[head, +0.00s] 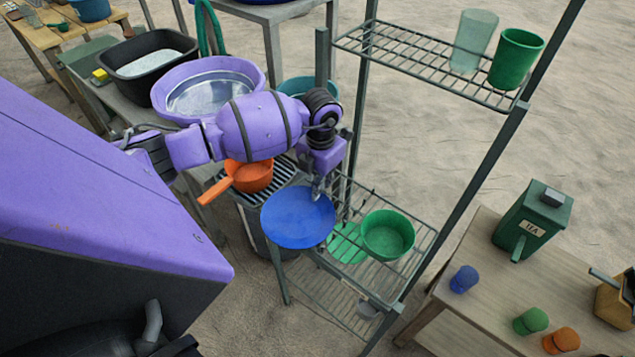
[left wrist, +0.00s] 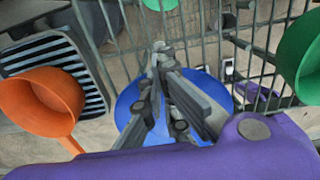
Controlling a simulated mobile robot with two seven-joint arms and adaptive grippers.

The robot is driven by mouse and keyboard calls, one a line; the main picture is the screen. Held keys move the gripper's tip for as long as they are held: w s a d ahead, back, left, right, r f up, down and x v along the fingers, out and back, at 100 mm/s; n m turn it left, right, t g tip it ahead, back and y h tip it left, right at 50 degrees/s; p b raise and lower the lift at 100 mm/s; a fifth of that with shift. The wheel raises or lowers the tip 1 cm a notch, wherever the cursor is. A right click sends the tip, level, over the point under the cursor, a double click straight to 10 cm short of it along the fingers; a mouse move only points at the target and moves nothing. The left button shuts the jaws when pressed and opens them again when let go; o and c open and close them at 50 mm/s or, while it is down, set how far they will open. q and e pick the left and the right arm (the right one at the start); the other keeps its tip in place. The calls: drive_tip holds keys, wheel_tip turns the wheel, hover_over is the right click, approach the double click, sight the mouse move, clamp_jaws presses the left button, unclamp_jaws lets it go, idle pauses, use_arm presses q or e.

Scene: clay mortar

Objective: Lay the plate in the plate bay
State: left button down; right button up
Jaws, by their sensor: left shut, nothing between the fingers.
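The blue plate (head: 298,217) lies face up at the left end of the rack's lower wire shelf (head: 413,262), covering the surface below it. I cannot make out a marked plate bay; the part under the plate is hidden. My left gripper (head: 318,192) points down at the plate's upper right edge. Its fingers are shut and empty. In the left wrist view the closed fingers (left wrist: 160,60) are over the blue plate (left wrist: 126,106); I cannot tell whether they touch it. My right gripper is not in view.
A green bowl (head: 388,236) and a green plate (head: 345,243) share the shelf to the right. An orange pan (head: 250,176) sits on a ribbed surface to the left. Green cups (head: 517,58) stand on the upper shelf. A table with a tea box (head: 533,222) is at right.

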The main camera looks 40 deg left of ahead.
use_arm(q)
drive_tip(key=shift+f, duration=0.45)
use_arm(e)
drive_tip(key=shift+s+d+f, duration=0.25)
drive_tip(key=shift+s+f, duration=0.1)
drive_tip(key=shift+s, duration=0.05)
use_arm(q)
drive_tip(key=shift+s, duration=0.1)
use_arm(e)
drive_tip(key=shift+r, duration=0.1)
use_arm(q)
drive_tip(key=w+b, duration=0.1)
drive_tip(key=w, duration=0.1)
drive_tip(key=w+b, duration=0.1)
drive_tip(key=w, duration=0.1)
drive_tip(key=shift+w+d+f, duration=0.15)
drive_tip(key=shift+f, duration=0.05)
drive_tip(key=shift+w+r, duration=0.1)
drive_tip(key=shift+w, duration=0.2)
drive_tip(key=shift+r, duration=0.15)
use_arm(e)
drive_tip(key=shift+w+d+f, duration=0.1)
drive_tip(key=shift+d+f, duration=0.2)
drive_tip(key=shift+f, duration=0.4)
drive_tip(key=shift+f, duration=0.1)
